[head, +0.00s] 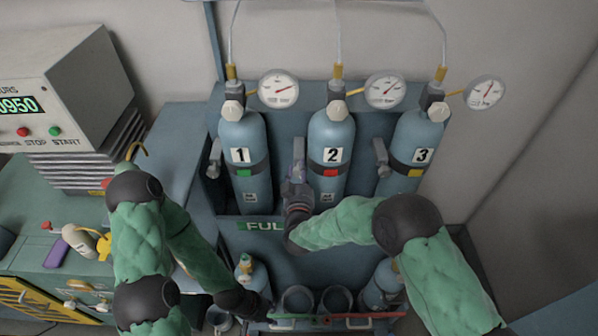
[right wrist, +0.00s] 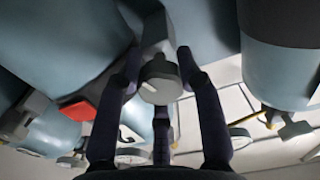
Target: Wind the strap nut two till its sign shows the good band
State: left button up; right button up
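Cylinder two (head: 331,140) stands in the middle of the rack, and the sign (head: 331,172) on its strap shows red. Strap nut two (head: 299,150) is a grey knob at the left of that strap. My right gripper (head: 297,185) is at it from below. A red sign (right wrist: 78,107) shows at left there. My left gripper (head: 250,303) is low, beside the lower rack; its fingers are too dark to read.
Cylinder one (head: 242,130) has a green sign and cylinder three (head: 415,140) a yellow one; each has its own strap nut to the left. Gauges (head: 278,89) stand above. A lower rack holds small bottles (head: 252,273) and cups (head: 297,300). A bench with a display box (head: 50,90) is at left.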

jog(key=shift+f+m+b, duration=0.3)
jog(key=shift+m+b, duration=0.9)
jog(key=shift+r+m+b, duration=0.1)
jog(key=shift+m+b, duration=0.5)
jog(key=shift+m, duration=0.3)
jog(key=o, duration=1.2)
jog(key=shift+c, duration=0.2)
jog(key=shift+r, duration=0.1)
jog(key=s, duration=1.2)
